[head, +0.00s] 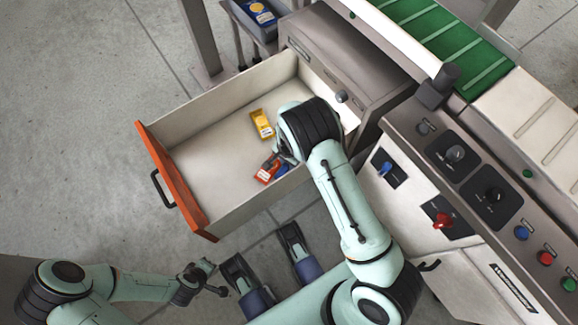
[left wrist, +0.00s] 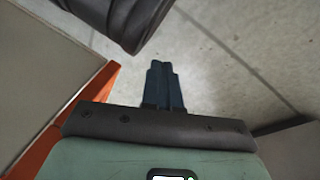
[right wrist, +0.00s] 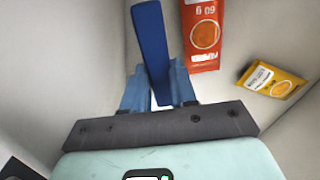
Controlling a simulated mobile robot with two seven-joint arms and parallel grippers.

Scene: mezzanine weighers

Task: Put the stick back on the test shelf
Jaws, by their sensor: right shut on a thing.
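A flat blue stick (right wrist: 151,42) is gripped between the blue fingers of my right gripper (right wrist: 160,85), and its free end points up in the right wrist view. In the head view my right gripper (head: 278,162) is down inside the open drawer, near its front right wall, and a bit of the blue stick (head: 283,169) shows beside the red-orange packet. My left gripper (left wrist: 163,88) is empty, its fingers close together, over the floor outside the drawer. I cannot tell which part of the scene is the test shelf.
The open drawer (head: 195,145) has an orange front with a black handle. In it lie a red-orange packet (head: 266,172) and a yellow packet (head: 262,124). A control panel with knobs (head: 470,175) is on the right, near my right arm.

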